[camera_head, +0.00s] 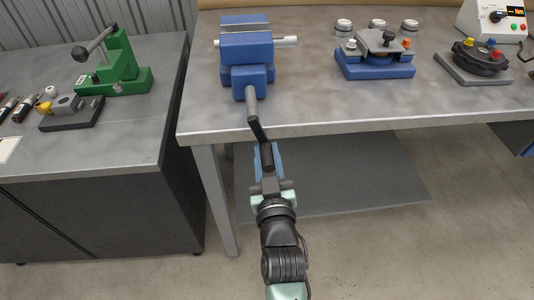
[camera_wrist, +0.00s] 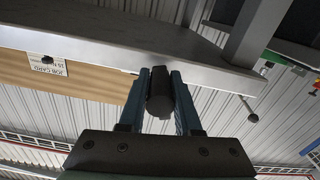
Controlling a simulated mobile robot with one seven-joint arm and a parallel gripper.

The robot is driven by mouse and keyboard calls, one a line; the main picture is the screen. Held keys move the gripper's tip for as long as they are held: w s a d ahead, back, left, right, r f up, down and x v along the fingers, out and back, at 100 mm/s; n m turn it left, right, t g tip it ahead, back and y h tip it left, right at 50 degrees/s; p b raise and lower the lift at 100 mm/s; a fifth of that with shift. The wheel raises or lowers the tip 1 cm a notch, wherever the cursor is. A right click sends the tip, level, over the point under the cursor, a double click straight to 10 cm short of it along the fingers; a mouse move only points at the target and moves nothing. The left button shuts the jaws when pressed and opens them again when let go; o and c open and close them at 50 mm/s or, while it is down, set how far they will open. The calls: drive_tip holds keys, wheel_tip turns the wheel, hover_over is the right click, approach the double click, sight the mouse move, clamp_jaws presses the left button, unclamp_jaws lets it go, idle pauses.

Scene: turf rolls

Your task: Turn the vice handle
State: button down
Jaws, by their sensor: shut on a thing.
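The blue vice (camera_head: 246,48) stands at the left front part of the grey metal workbench. Its handle (camera_head: 252,103) is a grey crank arm that hangs from the vice's front over the bench edge, ending in a black grip. My gripper (camera_head: 266,156) is just in front of the bench edge, with its fingers at the black grip. In the wrist view, the two blue fingers of my gripper (camera_wrist: 160,78) are shut on the black grip of the handle (camera_wrist: 159,102), one on each side. The vice body is not visible in the wrist view.
The workbench (camera_head: 310,112) has a blue fixture (camera_head: 375,65), a dark round fixture (camera_head: 478,58) and a control box (camera_head: 495,17) farther right. A left bench (camera_head: 130,140) carries a green press (camera_head: 120,72). Open floor (camera_head: 370,245) lies in front.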

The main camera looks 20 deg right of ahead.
drive_tip(key=shift+a+m+p, duration=0.1)
drive_tip(key=shift+m+p, duration=0.3)
drive_tip(key=shift+p, duration=0.05)
